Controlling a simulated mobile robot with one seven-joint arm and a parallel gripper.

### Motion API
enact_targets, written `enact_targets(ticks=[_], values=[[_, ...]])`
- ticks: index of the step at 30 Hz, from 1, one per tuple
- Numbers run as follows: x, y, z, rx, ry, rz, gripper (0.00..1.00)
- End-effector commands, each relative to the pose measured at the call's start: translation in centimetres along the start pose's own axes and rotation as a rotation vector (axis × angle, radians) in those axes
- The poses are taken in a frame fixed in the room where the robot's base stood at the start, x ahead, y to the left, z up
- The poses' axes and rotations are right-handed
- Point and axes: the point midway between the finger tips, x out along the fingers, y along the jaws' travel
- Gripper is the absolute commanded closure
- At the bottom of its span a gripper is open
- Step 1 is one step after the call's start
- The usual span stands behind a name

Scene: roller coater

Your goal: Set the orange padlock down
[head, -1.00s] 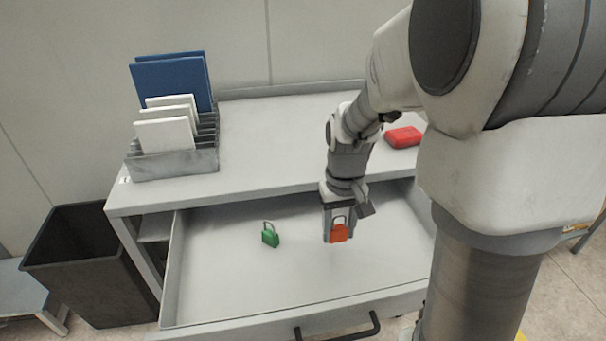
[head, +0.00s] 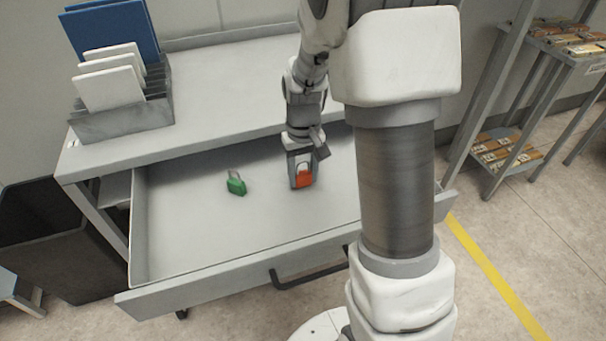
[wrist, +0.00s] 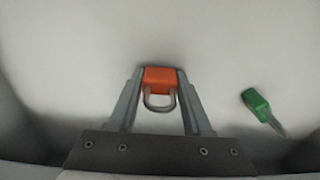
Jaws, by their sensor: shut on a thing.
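The orange padlock (head: 303,181) is between the fingers of my gripper (head: 302,176), inside the open drawer (head: 200,260) of the workbench. In the wrist view the orange padlock (wrist: 160,80) sits at the fingertips of my gripper (wrist: 160,84), with its grey shackle pointing back toward the palm. The fingers are shut on its body. I cannot tell whether it touches the drawer floor.
The workbench top (head: 225,95) above the drawer holds a grey rack (head: 122,120) with white and blue panels. A dark bin (head: 60,245) stands left. Shelves with boxes (head: 505,150) stand right. The drawer floor around the padlocks is otherwise clear.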

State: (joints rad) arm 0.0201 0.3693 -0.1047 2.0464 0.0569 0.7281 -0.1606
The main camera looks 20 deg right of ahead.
Motion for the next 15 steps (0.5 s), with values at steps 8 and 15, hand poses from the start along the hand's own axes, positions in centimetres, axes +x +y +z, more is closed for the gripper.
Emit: enact_targets(ticks=[8, 15], values=[[0.33, -0.01, 0.01, 0.0, 0.0, 0.0, 0.25], [0.32, -0.01, 0.02, 0.0, 0.0, 0.0, 0.2]])
